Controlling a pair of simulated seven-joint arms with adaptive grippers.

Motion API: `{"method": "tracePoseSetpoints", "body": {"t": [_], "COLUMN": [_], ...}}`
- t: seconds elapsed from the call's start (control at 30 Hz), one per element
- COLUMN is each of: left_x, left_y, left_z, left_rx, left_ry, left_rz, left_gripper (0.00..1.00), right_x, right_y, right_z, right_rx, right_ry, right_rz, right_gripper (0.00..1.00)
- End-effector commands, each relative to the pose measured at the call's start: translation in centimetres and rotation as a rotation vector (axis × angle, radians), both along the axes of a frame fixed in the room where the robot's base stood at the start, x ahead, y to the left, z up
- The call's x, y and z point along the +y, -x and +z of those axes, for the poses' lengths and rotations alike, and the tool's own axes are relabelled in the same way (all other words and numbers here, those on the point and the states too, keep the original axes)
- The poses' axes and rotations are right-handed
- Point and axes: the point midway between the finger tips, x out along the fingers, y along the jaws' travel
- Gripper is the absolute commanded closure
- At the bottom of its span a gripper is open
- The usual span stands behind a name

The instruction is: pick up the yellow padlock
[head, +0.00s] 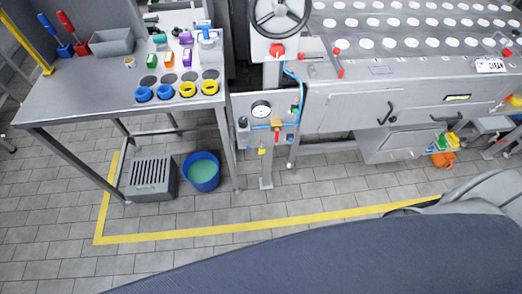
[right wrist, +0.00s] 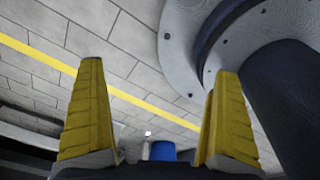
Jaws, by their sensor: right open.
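A small yellow item (head: 262,151), which looks like the yellow padlock, hangs at the lower edge of the grey gauge panel (head: 243,128) in the head view. It is too small to make out its shackle. Another yellow piece (head: 453,140) sits by green and orange items at the far right; I cannot tell what it is. My right gripper (right wrist: 158,70) shows in the right wrist view with its two yellow fingers wide apart and nothing between them but floor behind. It is away from the panel. My left gripper is in neither view.
A grey workbench (head: 75,92) with colored parts stands left; a grate box (head: 152,179) and a blue bucket (head: 201,172) are below it. A large grey machine (head: 345,108) fills the right. A yellow floor line (head: 270,224) crosses open tiles before the panel.

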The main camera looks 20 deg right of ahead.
Motion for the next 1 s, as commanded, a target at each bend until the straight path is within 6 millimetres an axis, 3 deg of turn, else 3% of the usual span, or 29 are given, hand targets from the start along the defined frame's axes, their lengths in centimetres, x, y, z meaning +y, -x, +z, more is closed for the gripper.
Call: {"method": "tracePoseSetpoints", "body": {"t": [0.37,0.77,1.0], "left_x": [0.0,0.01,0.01], "left_y": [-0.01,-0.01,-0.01], "left_z": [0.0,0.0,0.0], "left_rx": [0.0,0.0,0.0], "left_ry": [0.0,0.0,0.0], "left_rz": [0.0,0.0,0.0], "left_gripper": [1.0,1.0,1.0], "right_x": [0.02,0.02,-0.18], "right_y": [0.0,0.01,0.18], "right_z": [0.0,0.0,-0.02], "right_rx": [0.0,0.0,0.002], "right_ry": [0.0,0.0,0.002], "right_rz": [0.0,0.0,0.001], "right_gripper": [0.0,0.45,0.46]}}
